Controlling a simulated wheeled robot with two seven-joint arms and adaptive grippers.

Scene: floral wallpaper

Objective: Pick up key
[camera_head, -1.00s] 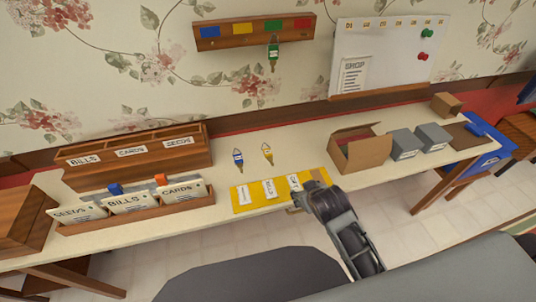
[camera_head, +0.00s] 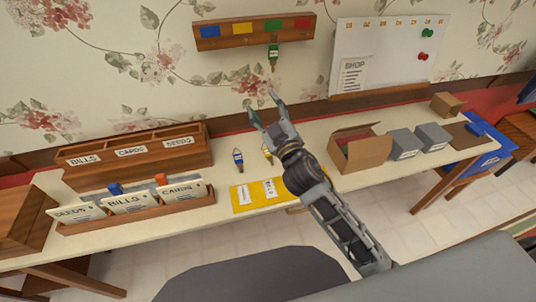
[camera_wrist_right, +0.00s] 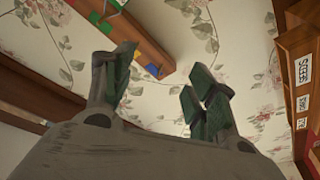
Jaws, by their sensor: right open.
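A blue-tagged key (camera_head: 238,157) lies on the table. A yellow-tagged key (camera_head: 267,149) lies beside it, partly hidden by my right gripper. My right gripper (camera_head: 261,103) is open and empty, raised above the table with its fingers pointing up towards the wall, below the hanging key. In the right wrist view the open fingers (camera_wrist_right: 160,80) show the wallpaper between them. The rack (camera_wrist_right: 142,40) crosses the top there, with a green piece at the upper edge. My left gripper is out of view.
A yellow mat with labels (camera_head: 256,192) lies at the table's front, partly covered by my right arm. Wooden letter boxes (camera_head: 132,162) stand left. An open cardboard box (camera_head: 362,155) and grey boxes (camera_head: 404,143) stand right. A whiteboard (camera_head: 396,62) hangs on the wall.

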